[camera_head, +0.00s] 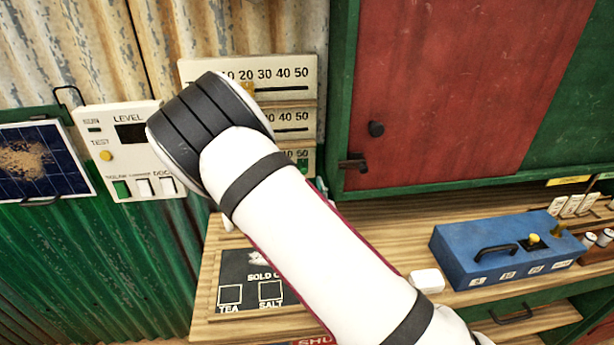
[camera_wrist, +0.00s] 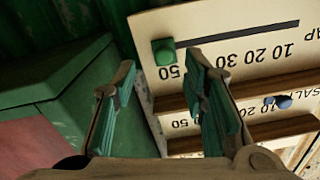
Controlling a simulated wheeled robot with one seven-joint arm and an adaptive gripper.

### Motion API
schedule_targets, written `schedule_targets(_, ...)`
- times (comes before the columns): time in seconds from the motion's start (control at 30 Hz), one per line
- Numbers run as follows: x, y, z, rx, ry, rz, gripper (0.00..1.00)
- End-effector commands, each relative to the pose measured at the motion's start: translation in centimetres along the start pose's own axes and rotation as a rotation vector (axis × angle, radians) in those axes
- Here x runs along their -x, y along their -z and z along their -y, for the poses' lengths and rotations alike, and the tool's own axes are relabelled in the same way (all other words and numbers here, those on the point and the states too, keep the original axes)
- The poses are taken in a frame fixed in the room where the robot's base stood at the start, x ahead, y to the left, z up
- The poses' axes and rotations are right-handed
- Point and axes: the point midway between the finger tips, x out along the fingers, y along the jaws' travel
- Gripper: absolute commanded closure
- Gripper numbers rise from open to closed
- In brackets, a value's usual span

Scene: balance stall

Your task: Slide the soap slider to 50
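A cream slider board (camera_head: 302,62) with stacked scales of 10 to 50 hangs on the corrugated wall, partly hidden behind my arm. The wrist view shows it upside down. A green slider knob (camera_wrist: 163,51) sits at the 50 end of its slot on the lowest scale; no soap label is readable. The green knob also shows in the head view (camera_head: 303,167). A blue knob (camera_wrist: 284,102) is on the scale marked SAL, near 10 to 20. My gripper (camera_wrist: 157,72) is open, fingers apart, with the green knob beyond the gap; contact is unclear.
An orange knob (camera_head: 248,88) is on the top scale. A level panel (camera_head: 125,150) is at left. A green and red cabinet (camera_head: 440,90) stands right of the board. Below are a wooden counter (camera_head: 210,285), a sold-out board (camera_head: 240,270) and a blue box (camera_head: 480,250).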

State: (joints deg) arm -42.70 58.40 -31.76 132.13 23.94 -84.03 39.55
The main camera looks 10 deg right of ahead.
Motion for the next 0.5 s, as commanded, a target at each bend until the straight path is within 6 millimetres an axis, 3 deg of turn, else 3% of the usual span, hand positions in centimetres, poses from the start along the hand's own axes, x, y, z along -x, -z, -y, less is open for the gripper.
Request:
schedule_targets(0.2, 4.4, -0.1, -0.1, 0.001, -0.002, 0.003, 0.6)
schedule_targets(0.5, 7.3, 0.0, -0.1, 0.001, -0.001, 0.0, 0.6)
